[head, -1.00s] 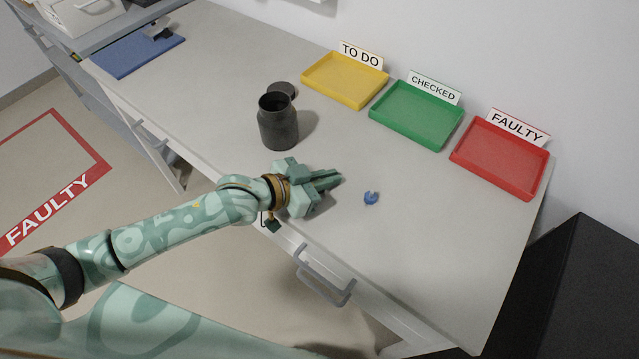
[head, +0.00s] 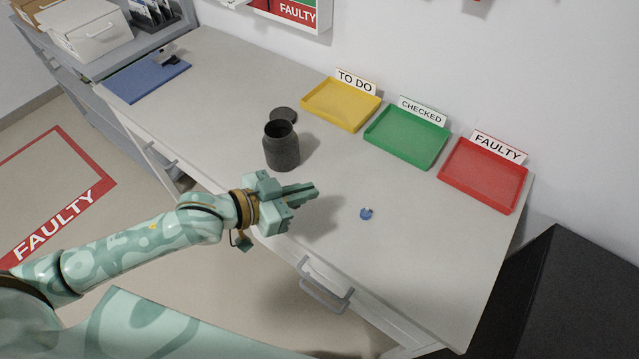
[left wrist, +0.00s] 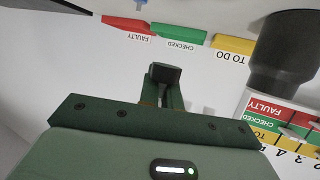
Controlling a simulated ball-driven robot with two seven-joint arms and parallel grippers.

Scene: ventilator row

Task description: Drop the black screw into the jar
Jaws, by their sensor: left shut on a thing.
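The dark grey jar (head: 281,150) stands upright and open on the bench, with its round lid (head: 284,114) lying behind it. The jar also shows in the left wrist view (left wrist: 284,50), at the upper right. My left gripper (head: 308,190) is above the bench, in front and to the right of the jar and apart from it. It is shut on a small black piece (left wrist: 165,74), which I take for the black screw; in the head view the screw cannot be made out. My right gripper is not in view.
A small blue part (head: 366,213) lies on the bench right of my gripper. Yellow (head: 341,118), green (head: 405,151) and red (head: 482,190) trays line the back. A blue mat (head: 150,78) lies at the far left. The bench around the jar is clear.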

